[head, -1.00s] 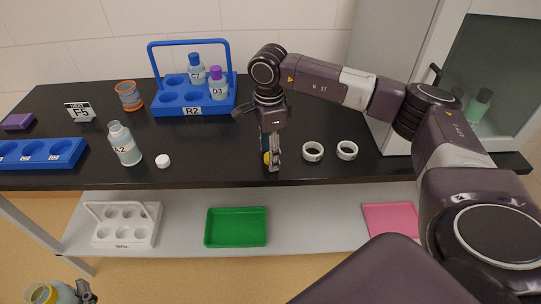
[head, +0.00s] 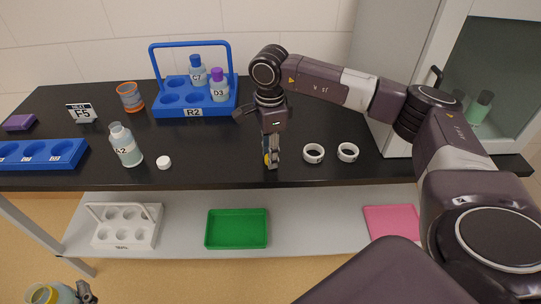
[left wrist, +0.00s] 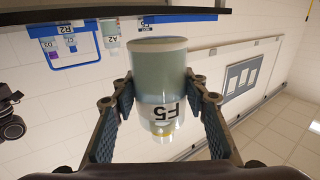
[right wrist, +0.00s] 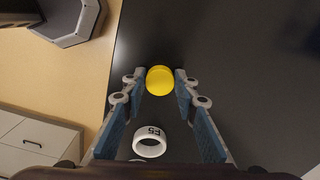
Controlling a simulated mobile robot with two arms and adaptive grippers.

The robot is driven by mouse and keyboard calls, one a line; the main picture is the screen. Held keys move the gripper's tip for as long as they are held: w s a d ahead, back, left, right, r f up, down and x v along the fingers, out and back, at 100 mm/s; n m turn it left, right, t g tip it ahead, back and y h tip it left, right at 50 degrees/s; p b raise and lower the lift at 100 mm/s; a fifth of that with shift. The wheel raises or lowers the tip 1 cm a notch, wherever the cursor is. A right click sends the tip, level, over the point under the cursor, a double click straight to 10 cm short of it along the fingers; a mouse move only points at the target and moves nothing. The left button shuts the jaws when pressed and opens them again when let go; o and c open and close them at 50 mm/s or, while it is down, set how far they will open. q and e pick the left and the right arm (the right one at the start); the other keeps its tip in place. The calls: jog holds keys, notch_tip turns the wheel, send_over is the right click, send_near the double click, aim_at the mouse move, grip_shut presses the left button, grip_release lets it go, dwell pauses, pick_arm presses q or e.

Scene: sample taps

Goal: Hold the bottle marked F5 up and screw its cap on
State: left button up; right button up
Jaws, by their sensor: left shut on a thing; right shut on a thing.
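The bottle marked F5 (left wrist: 158,85) is pale blue-green with a yellow band at its neck. My left gripper (left wrist: 160,90) is shut on its sides. In the head view the bottle (head: 48,293) and my left gripper (head: 82,292) show at the bottom left corner, in front of the table and partly cut off. My right gripper (head: 271,160) is shut on a yellow cap (right wrist: 160,80), low near the table's front edge. The cap (head: 267,159) is small and partly covered in the head view. Bottle and cap are far apart.
A white ring marked F5 (right wrist: 150,143) shows in the right wrist view. Two white rings (head: 314,153) lie right of my right gripper. Bottle A2 (head: 126,146), a white cap (head: 164,162) and blue rack R2 (head: 194,110) stand on the black table. A cabinet stands at right.

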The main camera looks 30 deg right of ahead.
pick_arm(q)
jog(key=shift+f+b, duration=0.65)
jog(key=shift+b, duration=0.05)
jog(key=shift+r+p, duration=0.45)
jog(key=shift+p, duration=0.05)
jog(key=shift+r, duration=0.2)
pick_arm(e)
notch_tip(320, 180, up, 20)
jog(key=shift+f, duration=0.1)
pick_arm(q)
jog(key=o, duration=0.7)
grip_shut()
